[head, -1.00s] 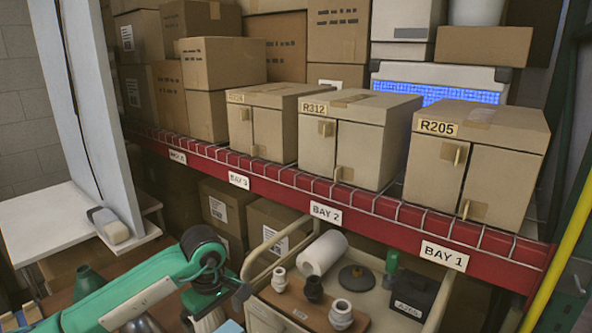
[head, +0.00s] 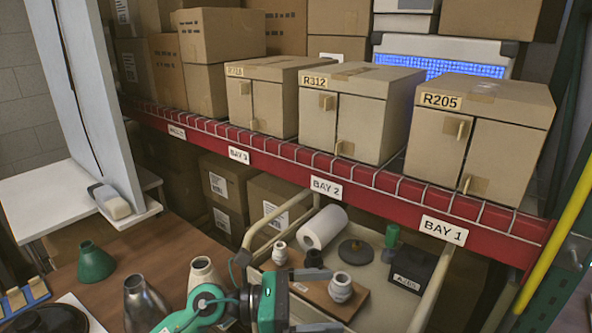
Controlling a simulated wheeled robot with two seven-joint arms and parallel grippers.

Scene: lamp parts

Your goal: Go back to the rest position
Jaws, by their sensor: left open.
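My left gripper (head: 315,327) shows at the bottom edge, on the green and black arm that comes in from the lower left. It is open, and I see nothing held in it. It is low in front of the cream cart (head: 425,312), near the wooden board (head: 318,293) with white and dark fittings. The picture's bottom edge cuts off part of the gripper. My right gripper is not in view.
On the brown table (head: 140,255) stand a green shade (head: 95,262), a metallic shade (head: 146,305) and a cream shade (head: 203,275). The cart also holds a white roll (head: 323,228) and a black box (head: 412,268). A red shelf beam (head: 385,205) runs behind, under labelled boxes.

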